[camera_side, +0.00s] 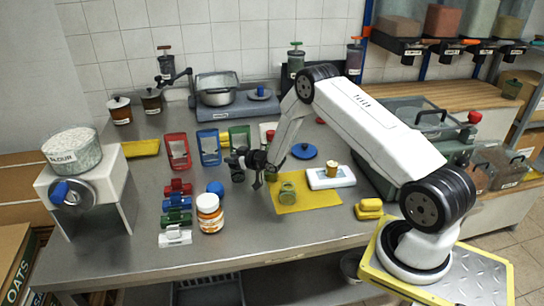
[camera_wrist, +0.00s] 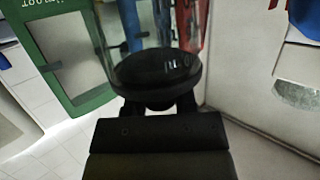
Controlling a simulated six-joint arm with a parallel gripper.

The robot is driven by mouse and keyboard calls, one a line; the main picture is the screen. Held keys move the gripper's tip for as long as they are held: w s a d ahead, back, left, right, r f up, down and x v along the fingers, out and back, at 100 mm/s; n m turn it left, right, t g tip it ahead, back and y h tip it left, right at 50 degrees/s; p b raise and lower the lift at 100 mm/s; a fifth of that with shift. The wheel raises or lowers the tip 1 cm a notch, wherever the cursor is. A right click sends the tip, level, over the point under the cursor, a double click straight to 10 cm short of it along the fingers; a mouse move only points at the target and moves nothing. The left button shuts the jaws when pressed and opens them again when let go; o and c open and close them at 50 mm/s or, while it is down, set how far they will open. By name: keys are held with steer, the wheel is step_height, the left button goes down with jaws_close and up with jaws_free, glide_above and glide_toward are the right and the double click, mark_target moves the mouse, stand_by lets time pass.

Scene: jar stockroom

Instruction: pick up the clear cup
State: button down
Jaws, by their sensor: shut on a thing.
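My gripper (camera_wrist: 157,105) fills the lower middle of the wrist view as a dark shape. It is shut on what appears to be the clear cup (camera_wrist: 125,30), whose see-through walls rise above the dark rounded part, with coloured frames showing through. In the side view my gripper (camera_side: 240,166) is above the table, in front of the blue and green frames and left of the yellow mat. The cup is hard to make out there, and the exact finger contact is hidden.
Red (camera_side: 177,150) and blue (camera_side: 209,147) frames stand behind my gripper. An orange-labelled jar (camera_side: 210,214) and coloured clamps stand at the front left.

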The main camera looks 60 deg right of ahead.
steer(key=shift+r, duration=0.1)
steer(key=shift+r, duration=1)
steer(key=s+a+r, duration=0.3)
steer(key=s+r, duration=0.7)
steer(key=s, duration=0.3)
steer(key=shift+s+a+r, duration=0.25)
steer(key=shift+a+r, duration=0.15)
